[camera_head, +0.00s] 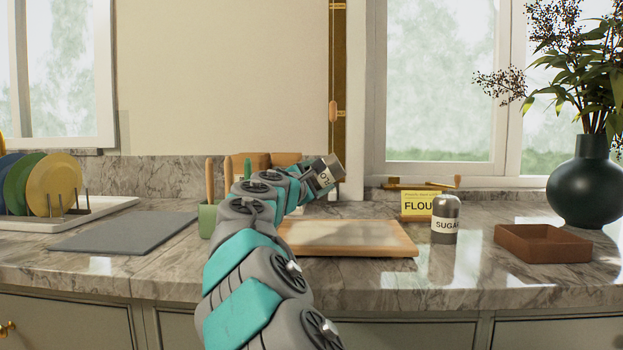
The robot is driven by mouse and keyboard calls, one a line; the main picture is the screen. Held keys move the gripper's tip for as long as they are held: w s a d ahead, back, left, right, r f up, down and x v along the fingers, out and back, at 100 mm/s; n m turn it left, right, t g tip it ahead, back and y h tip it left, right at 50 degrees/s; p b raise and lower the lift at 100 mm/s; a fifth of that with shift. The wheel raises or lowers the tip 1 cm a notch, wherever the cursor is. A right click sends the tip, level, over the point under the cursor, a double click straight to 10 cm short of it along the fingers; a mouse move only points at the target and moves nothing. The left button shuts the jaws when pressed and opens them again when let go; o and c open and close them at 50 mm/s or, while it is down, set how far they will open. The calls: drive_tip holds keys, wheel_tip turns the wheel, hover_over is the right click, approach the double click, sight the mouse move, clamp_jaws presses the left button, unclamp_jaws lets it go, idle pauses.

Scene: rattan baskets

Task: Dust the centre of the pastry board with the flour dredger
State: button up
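The pastry board (350,238) is a pale wooden slab lying flat on the marble counter, bare where I can see it; my arm covers its left end. My gripper (311,184) is above the back of the board. A grey metal shaker with a white label, apparently the flour dredger (325,177), is at its end, held up clear of the board and tilted to the upper right. Only part of the label's lettering shows. The fingers are mostly hidden by the arm and dredger. A similar shaker labelled SUGAR (446,220) stands upright right of the board.
A yellow FLOUR card (416,205) stands behind the sugar shaker. A brown tray (541,243) and a dark vase (586,190) are at right. A grey slab (125,233) and plate rack (65,216) are at left. A green utensil pot (207,220) stands beside my arm.

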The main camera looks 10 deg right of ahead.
drive_tip(key=shift+s+d, duration=1.5)
drive_tip(key=shift+d, duration=9.4)
drive_tip(key=w+a, duration=0.3)
drive_tip(key=a, duration=0.8)
drive_tip(key=w+a, duration=0.4)
drive_tip(key=a, duration=0.7)
drive_tip(key=shift+w+a, duration=0.2)
drive_tip(key=shift+a, duration=0.2)
drive_tip(key=shift+r, duration=2.55)
